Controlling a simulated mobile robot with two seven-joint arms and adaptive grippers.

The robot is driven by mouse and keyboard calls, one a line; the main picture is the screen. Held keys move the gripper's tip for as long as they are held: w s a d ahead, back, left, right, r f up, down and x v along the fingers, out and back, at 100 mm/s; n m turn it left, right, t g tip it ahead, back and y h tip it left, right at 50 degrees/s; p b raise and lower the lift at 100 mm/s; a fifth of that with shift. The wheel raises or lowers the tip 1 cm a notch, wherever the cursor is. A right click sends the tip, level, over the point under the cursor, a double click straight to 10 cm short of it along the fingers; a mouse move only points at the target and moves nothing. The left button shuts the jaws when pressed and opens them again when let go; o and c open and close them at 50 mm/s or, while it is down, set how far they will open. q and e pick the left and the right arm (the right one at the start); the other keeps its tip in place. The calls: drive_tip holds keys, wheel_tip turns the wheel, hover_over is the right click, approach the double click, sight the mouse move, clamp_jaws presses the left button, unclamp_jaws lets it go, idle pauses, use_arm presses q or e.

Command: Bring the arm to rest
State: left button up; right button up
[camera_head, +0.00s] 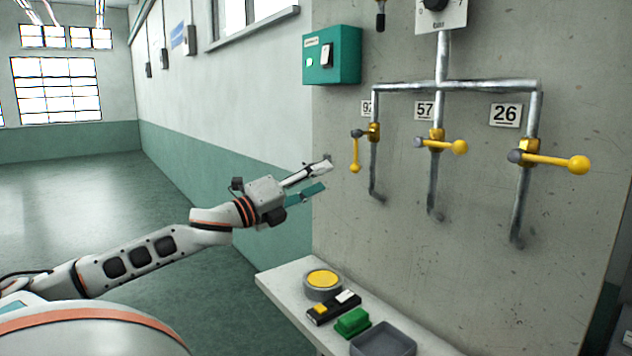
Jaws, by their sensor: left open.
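My left arm (150,247) comes in from the left and reaches toward the concrete wall. My left gripper (325,176) is open and empty, with its two fingers apart. It is left of the valve labelled 92, apart from its yellow handle (355,156), which hangs straight down. The valve labelled 57 has its yellow handle (445,146) lying sideways. The valve labelled 26 has its yellow handle (553,161) lying sideways too. My right gripper is not in view.
A shelf (277,285) below holds a round yellow button (322,279), a black device (333,308), a green block (352,322) and a grey tray (362,343). A green switch box (343,54) is on the wall. Open floor lies at the left.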

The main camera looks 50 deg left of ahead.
use_arm(q)
drive_tip(key=shift+s+f, duration=0.1)
drive_tip(key=shift+f, duration=0.05)
idle(0.5)
